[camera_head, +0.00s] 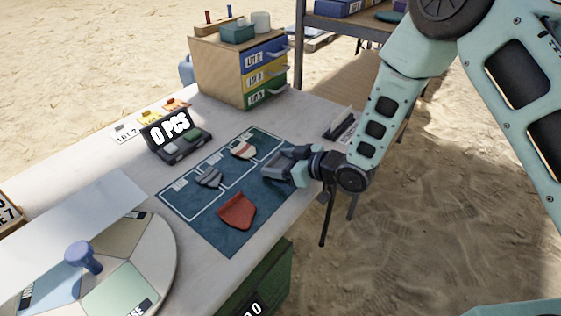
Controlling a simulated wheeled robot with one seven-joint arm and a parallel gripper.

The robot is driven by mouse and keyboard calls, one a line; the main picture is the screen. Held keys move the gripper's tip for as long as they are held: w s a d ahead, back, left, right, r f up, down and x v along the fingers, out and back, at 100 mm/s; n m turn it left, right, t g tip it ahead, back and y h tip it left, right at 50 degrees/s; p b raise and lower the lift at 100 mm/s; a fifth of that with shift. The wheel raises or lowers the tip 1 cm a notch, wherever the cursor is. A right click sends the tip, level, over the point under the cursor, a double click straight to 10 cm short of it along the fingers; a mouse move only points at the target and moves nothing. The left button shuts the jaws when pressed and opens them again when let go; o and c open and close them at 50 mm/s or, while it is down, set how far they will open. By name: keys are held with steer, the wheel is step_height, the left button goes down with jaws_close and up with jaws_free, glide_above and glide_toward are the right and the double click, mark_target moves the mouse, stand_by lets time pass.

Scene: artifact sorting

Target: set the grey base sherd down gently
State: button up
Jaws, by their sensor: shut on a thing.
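My gripper (285,166) is at the right end of the dark blue mat (232,247), low over it. It is shut on a grey piece, taken as the grey base sherd (279,160), which is hard to tell from the grey fingers. Whether the piece touches the mat cannot be told. A grey striped sherd (209,177) lies on the mat's left part. A cream sherd with a red band (243,150) lies near the back edge. A red-brown sherd (237,211) lies at the front.
A small black scale (178,142) reading "0 PCS" stands behind the mat. A wooden drawer cabinet (225,72) is at the back. A round sorting tray (158,262) with a blue knob (82,256) is at front left. A dark holder (340,127) stands at the table's right edge.

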steer(key=shift+f, duration=0.2)
steer(key=o, duration=1)
steer(key=shift+r, duration=0.1)
